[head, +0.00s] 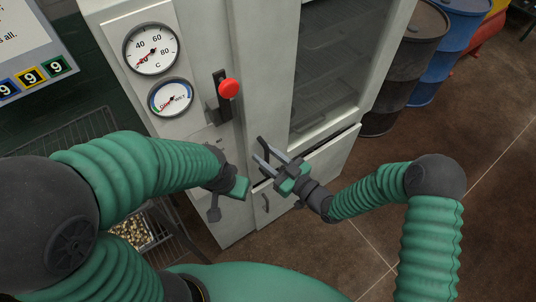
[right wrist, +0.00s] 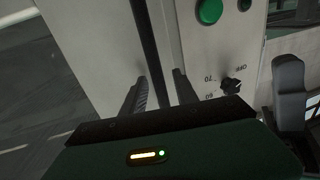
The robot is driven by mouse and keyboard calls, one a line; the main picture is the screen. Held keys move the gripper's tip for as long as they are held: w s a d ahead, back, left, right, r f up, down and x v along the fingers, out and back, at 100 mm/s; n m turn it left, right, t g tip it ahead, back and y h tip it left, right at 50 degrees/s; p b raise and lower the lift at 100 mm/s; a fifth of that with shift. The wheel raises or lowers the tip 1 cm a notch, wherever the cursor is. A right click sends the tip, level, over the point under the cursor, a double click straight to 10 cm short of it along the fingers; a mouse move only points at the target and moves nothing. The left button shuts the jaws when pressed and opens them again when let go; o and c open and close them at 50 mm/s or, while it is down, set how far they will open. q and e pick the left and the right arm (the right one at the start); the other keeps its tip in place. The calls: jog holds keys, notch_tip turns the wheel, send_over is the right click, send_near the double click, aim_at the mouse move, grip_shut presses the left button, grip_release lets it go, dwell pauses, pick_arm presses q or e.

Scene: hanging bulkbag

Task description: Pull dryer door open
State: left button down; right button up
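The dryer (head: 190,35) is a pale grey cabinet. Its door (head: 268,70) has a large dark window and fills the upper right of the front. A red-knobbed lever (head: 228,88) on a dark bracket sits left of the door. My right gripper (head: 259,148) is open at the door's lower left, fingers pointing up and left. In the right wrist view its two fingers (right wrist: 160,82) are apart, with a dark vertical strip beyond and nothing clearly held. My left gripper (head: 236,187) is by the lower control panel; its fingers cannot be made out.
Two round gauges (head: 151,49) are on the panel. A lower compartment front (head: 320,180) with a dark handle (head: 265,203) lies under the door. The right wrist view shows a green button (right wrist: 208,10) and a dial knob (right wrist: 232,86). Barrels (head: 408,60) stand right; brown floor (head: 470,150) is clear.

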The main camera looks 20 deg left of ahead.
jog(key=shift+a, duration=0.35)
jog(key=shift+s, duration=0.15)
jog(key=shift+w+d, duration=0.25)
jog(key=shift+d, duration=0.2)
jog(key=c, duration=0.6)
grip_shut()
jog(key=shift+s, duration=0.1)
jog(key=shift+a, duration=0.1)
jog(key=shift+r, duration=0.1)
